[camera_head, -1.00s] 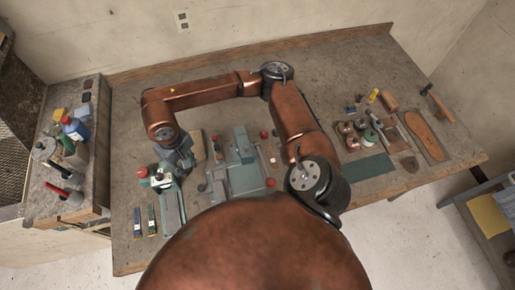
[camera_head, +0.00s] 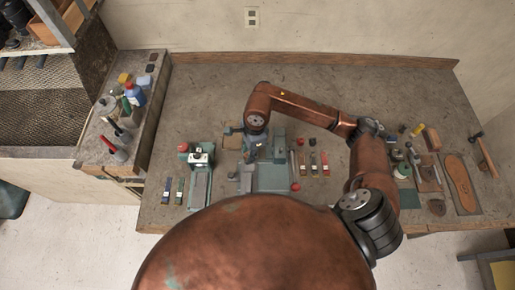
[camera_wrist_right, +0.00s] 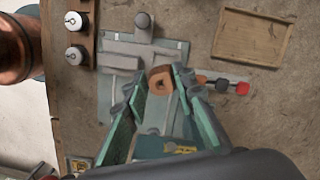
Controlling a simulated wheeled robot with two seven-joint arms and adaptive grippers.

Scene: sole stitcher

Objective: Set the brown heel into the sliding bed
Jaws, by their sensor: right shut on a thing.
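The brown heel (camera_wrist_right: 160,82), a small block with a dark hole or notch, sits between the fingertips of my right gripper (camera_wrist_right: 158,80) in the right wrist view. The gripper is shut on it. In the head view my right gripper (camera_head: 253,151) is over the back left part of the teal-green machine (camera_head: 275,180). The wrist view shows a grey T-shaped slide (camera_wrist_right: 140,48) on the machine's plate beyond the heel. I cannot tell whether the heel touches the machine. Part of the bed is hidden behind the fingers. My left gripper is out of view.
A shallow wooden tray (camera_wrist_right: 252,37) lies beside the machine. A red-knobbed lever (camera_head: 295,186) is at its right edge. A second green machine (camera_head: 200,172) stands left. Several tools and a sole-shaped board (camera_head: 461,182) lie right. The back of the bench is clear.

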